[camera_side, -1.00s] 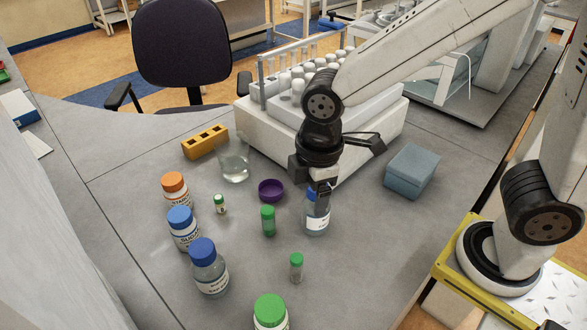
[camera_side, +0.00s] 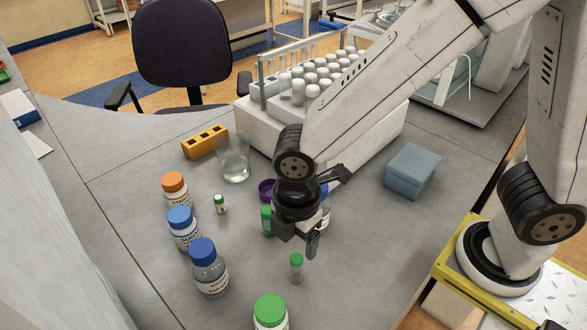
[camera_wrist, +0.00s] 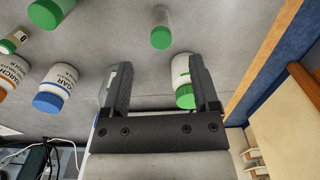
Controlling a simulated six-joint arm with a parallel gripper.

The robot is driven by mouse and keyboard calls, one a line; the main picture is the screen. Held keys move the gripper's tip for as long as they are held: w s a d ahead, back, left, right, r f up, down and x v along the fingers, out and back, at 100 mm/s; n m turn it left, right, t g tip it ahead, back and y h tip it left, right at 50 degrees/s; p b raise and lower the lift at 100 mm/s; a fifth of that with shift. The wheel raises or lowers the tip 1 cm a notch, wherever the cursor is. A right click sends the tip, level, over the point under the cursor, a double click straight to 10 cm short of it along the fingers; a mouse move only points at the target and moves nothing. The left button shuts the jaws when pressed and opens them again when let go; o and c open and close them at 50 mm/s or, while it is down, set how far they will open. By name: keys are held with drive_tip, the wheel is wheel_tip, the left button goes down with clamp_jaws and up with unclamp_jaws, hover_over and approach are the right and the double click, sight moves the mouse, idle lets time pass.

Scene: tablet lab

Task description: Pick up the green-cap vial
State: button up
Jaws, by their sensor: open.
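A small clear vial with a green cap (camera_side: 297,267) stands upright on the grey bench, toward the front of the side view. In the wrist view a green-capped vial (camera_wrist: 160,35) appears just beyond the fingertips, in line with the gap between them. My gripper (camera_side: 297,243) is open and points down above and slightly behind the vial, apart from it. In the wrist view the space between my fingers (camera_wrist: 158,72) holds nothing gripped; a white bottle with a green cap (camera_wrist: 184,82) shows behind the right finger.
A green tube (camera_side: 266,221) stands close on the left of my gripper, partly hidden. A blue-capped bottle (camera_side: 325,212) is mostly hidden behind it. A large green-capped bottle (camera_side: 270,314) stands in front. Blue-capped bottles (camera_side: 208,266) (camera_side: 182,228) stand left. Bench right of the vial is clear.

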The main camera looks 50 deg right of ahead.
sight(297, 258)
drive_tip(key=shift+f, duration=0.15)
drive_tip(key=shift+f, duration=1.15)
drive_tip(key=shift+f, duration=2.6)
drive_tip(key=shift+c, duration=0.2)
clamp_jaws()
